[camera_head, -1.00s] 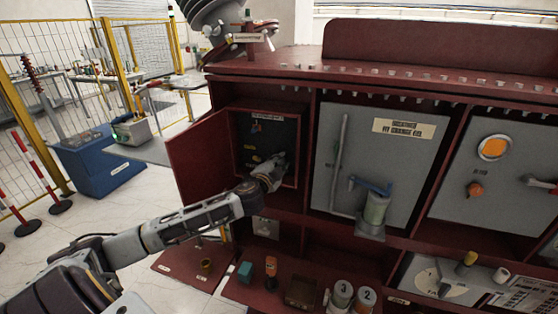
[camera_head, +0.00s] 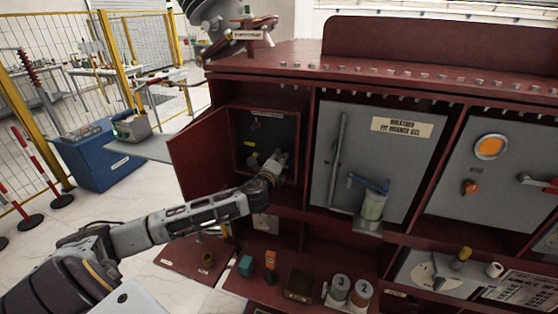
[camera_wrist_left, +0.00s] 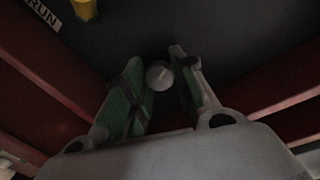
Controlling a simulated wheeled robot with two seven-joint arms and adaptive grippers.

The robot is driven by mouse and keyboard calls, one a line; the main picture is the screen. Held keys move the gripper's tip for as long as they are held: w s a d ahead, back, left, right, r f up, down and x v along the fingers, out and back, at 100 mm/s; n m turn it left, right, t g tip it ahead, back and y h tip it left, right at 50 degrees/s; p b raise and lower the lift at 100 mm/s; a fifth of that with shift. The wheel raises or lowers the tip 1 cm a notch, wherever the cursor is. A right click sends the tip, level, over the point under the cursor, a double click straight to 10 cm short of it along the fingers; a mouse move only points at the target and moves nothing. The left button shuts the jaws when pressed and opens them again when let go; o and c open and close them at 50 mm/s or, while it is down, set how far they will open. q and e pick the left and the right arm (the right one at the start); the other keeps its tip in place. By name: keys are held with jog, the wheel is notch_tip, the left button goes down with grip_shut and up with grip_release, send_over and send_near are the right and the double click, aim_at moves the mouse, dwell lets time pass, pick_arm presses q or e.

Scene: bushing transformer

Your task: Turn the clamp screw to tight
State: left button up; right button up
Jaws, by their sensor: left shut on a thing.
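The clamp screw (camera_wrist_left: 160,75) shows in the left wrist view as a round, pale grey head against a dark panel. My left gripper (camera_wrist_left: 161,72) has its green-padded fingers shut on either side of it. In the head view, my left gripper (camera_head: 279,158) reaches into the open compartment (camera_head: 236,150) at the left of the dark red cabinet, and the screw is hidden behind it. How far the screw is turned cannot be told. My right gripper is not in view.
The compartment's red door (camera_head: 197,150) stands open on the left. A grey panel with a blue-handled cylinder (camera_head: 373,204) is to the right. Several small parts, including a teal block (camera_head: 246,265) and numbered cans (camera_head: 340,288), stand on the lower shelf.

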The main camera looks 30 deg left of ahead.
pick_arm(q)
jog(key=shift+f+m+y, duration=0.15)
jog(key=shift+m+y, duration=0.15)
jog(key=shift+m, duration=1.8)
jog(key=o, duration=1)
jog(key=shift+o, duration=0.2)
jog(key=shift+v, duration=1.15)
jog(key=v, duration=0.9)
jog(key=shift+s, duration=0.3)
